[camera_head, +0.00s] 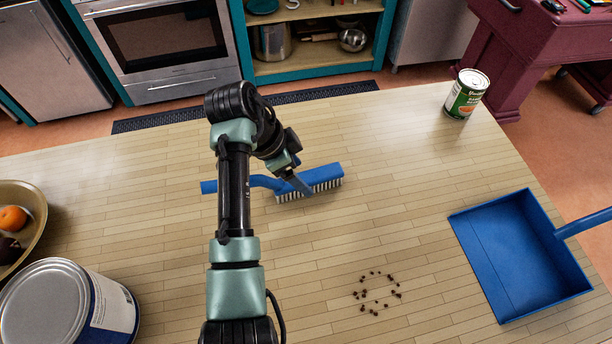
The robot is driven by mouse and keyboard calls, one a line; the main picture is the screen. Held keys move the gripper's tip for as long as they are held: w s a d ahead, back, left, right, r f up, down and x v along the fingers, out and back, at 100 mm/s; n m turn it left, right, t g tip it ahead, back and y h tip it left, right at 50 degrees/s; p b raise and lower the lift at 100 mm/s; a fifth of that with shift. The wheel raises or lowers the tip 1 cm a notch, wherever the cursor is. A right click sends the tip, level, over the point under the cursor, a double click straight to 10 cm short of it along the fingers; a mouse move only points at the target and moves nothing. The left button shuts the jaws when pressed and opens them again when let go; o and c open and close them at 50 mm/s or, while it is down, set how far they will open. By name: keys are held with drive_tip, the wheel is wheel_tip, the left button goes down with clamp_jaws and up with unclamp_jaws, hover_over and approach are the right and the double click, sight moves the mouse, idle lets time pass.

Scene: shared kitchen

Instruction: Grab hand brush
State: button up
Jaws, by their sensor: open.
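My gripper (301,187) is open and sits at the brush, over the place where the handle meets the head. Its fingers are small and partly hidden, so I cannot tell whether they straddle or touch the brush.
A blue dustpan (517,258) lies at the right. Dark crumbs (377,293) form a rough ring on the wooden counter (420,180). A green-labelled can (465,95) stands at the far right edge. A large can (60,305) and a fruit bowl (30,215) stand at left.

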drive_tip(key=shift+x, duration=1.45)
clamp_jaws()
drive_tip(key=shift+r, duration=0.1)
